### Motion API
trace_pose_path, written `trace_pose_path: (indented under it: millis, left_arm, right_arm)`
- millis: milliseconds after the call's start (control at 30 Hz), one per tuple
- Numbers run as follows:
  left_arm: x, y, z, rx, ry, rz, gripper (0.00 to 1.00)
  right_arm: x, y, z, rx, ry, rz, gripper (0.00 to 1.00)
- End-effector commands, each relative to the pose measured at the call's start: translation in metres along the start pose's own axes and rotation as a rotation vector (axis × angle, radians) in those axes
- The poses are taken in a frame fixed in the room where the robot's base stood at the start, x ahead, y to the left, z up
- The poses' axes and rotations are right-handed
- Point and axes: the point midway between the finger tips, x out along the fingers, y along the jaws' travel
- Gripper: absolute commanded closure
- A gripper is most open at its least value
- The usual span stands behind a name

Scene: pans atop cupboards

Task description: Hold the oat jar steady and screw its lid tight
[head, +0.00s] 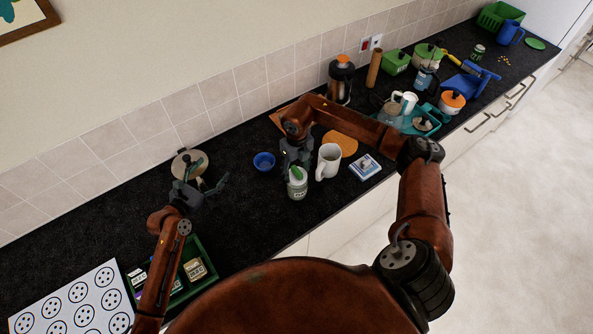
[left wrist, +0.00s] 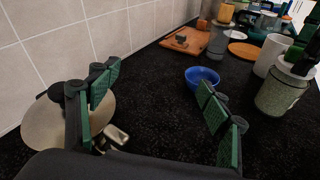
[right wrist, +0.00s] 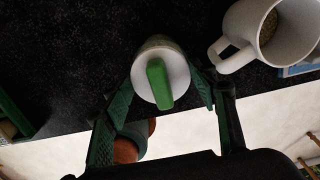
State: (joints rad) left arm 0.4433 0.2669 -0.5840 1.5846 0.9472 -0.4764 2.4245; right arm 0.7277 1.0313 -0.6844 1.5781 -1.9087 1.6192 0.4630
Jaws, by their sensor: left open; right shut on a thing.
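The oat jar (head: 297,190) stands upright on the black counter, a clear jar with pale contents and a label. Its white lid with a green grip bar (right wrist: 160,82) sits on top; whether it is fully seated I cannot tell. My right gripper (head: 294,166) is shut on the lid, with one finger on each side in the right wrist view. My left gripper (head: 205,190) is open and empty, well left of the jar, near a round pan lid (left wrist: 70,120). In the left wrist view the jar (left wrist: 280,96) shows at the right edge, its lid partly hidden by my right fingers.
A white mug (head: 329,160) stands just right of the jar, close to my right gripper. A blue bowl (head: 264,161) sits between my left gripper and the jar. A green crate (head: 200,252) is at the front left. The back right is crowded.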

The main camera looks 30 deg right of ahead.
Motion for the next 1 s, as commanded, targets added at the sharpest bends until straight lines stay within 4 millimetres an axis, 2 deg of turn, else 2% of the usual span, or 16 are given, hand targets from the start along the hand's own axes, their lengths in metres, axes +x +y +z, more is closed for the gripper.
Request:
trace_pose_path:
  millis: [33,300,400,500,600,700,867,1000]
  left_arm:
    - [0.007,-0.026,-0.002,-0.029,0.000,-0.037,0.28]
    - [0.030,-0.149,-0.020,-0.101,0.023,-0.198,0.28]
    - [0.034,-0.189,-0.024,-0.120,0.029,-0.249,0.28]
    - [0.037,-0.221,-0.025,-0.135,0.033,-0.289,0.28]
    - [0.037,-0.242,-0.026,-0.145,0.036,-0.316,0.28]
    - [0.038,-0.254,-0.026,-0.149,0.038,-0.332,0.28]
    - [0.045,-0.262,-0.026,-0.152,0.038,-0.340,0.28]
    - [0.059,-0.267,-0.026,-0.151,0.038,-0.340,0.28]
  right_arm:
    - [0.001,0.000,0.000,0.001,0.000,-0.001,0.71]
    - [0.001,-0.001,0.000,0.001,0.000,-0.001,0.71]
    - [0.001,0.000,0.000,0.001,0.000,-0.001,0.71]
    - [0.001,-0.001,0.000,0.001,0.000,-0.001,0.71]
    - [0.001,-0.001,0.000,0.001,0.000,-0.002,0.71]
    - [0.001,-0.001,0.000,0.001,0.000,-0.002,0.71]
    - [0.001,-0.001,0.000,0.001,0.000,-0.002,0.71]
    - [0.001,-0.001,0.000,0.001,0.000,-0.002,0.71]
